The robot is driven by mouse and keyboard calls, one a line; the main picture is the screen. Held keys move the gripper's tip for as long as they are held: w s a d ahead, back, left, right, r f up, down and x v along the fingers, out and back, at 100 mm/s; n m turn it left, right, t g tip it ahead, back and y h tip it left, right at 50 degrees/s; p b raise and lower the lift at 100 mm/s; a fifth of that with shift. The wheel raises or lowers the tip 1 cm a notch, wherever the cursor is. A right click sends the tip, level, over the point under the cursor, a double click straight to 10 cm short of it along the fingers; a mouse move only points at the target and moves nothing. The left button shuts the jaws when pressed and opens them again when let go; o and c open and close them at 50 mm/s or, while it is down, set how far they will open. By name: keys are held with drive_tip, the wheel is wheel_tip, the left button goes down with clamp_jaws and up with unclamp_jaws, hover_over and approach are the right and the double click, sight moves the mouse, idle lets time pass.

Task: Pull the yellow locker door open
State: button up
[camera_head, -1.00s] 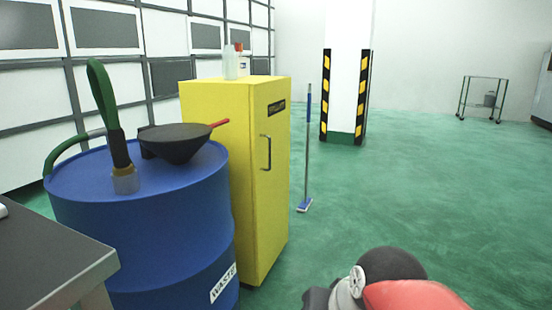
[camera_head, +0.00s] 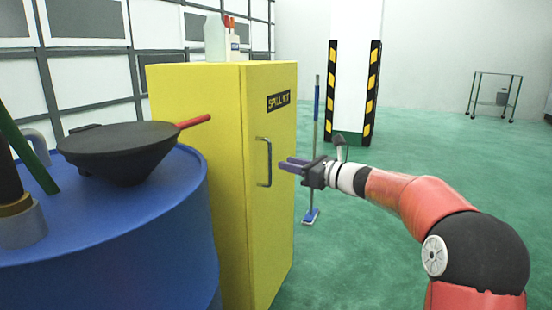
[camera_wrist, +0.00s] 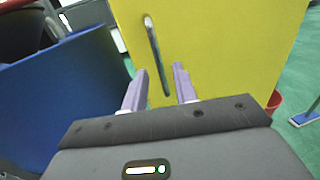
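The yellow locker (camera_head: 205,150) stands left of centre in the head view. Its door (camera_head: 271,200) faces right, is closed and bears a black label reading "SPILL KIT" (camera_head: 278,100). A grey upright bar handle (camera_head: 265,162) is fixed on the door. My gripper (camera_head: 288,165) is at handle height, just right of the handle and apart from it. In the wrist view the two purple fingers (camera_wrist: 160,88) are spread with a gap between them and nothing held. The handle (camera_wrist: 157,55) lies ahead of the fingers, roughly in line with the gap, against the yellow door (camera_wrist: 220,45).
A blue drum (camera_head: 120,240) with a black funnel (camera_head: 125,150) on it stands close at the left. Bottles (camera_head: 216,40) sit on top of the locker. A blue mop (camera_head: 313,215) and a striped pillar (camera_head: 352,90) are behind. Green floor is open at the right.

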hover_over(269, 182)
drive_tip(key=shift+w, duration=0.35)
clamp_jaws()
